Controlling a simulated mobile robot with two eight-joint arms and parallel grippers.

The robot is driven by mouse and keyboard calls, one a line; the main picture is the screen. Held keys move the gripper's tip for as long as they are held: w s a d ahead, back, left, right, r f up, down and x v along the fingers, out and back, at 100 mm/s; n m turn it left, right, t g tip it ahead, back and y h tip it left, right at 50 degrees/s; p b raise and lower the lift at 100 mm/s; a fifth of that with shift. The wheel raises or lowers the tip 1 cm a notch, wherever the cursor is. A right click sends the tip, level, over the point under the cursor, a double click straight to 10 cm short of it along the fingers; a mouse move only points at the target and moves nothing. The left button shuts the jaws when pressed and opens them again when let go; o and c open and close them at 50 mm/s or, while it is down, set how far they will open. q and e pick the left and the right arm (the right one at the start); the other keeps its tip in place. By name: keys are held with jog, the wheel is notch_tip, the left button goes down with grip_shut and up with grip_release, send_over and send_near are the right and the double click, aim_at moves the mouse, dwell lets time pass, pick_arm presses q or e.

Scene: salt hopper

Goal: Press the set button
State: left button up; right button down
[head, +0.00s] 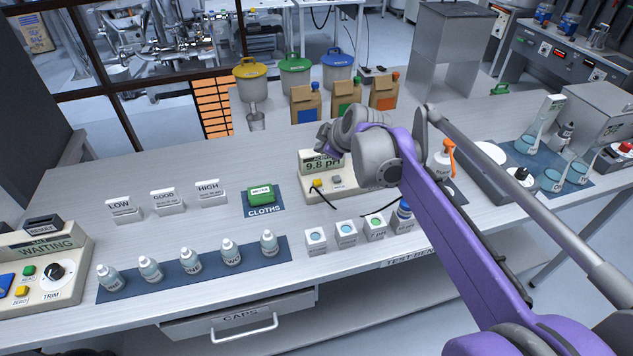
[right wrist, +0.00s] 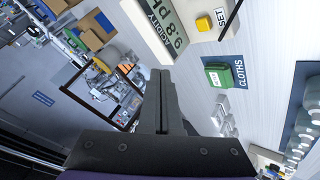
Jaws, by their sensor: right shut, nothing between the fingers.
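The acidity meter (head: 345,188) stands on the bench in the middle of the head view, its display reading 9.8 pH. A yellow button (head: 317,183) is on its front left. In the right wrist view the yellow button (right wrist: 204,23) has the label SET beside it. My right gripper (head: 326,136) is by the meter's display, partly hidden behind its own wrist. In the wrist view its fingers (right wrist: 159,70) are shut and empty, apart from the button, which lies up and to the right. My left gripper is not in view.
A green cloth pack (head: 260,195) lies on a blue mat left of the meter. Small white boxes (head: 346,234) stand in front of it, and brown bags (head: 345,98) behind. Bottles (head: 190,262) stand on a blue strip at the front left. A turbidity meter (head: 45,262) is far left.

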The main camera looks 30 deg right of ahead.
jog(key=b, duration=0.6)
send_over(321, 184)
notch_tip(321, 184, down, 7)
jog(key=shift+a+f, duration=0.1)
jog(key=shift+f, duration=0.75)
jog(key=shift+f, duration=0.15)
dwell(0.9)
jog(key=shift+f, duration=0.3)
jog(key=shift+f+b, duration=0.4)
jog(key=shift+f, duration=0.15)
dwell(0.7)
jog(key=shift+r+p, duration=1)
jog(key=shift+r, duration=0.05)
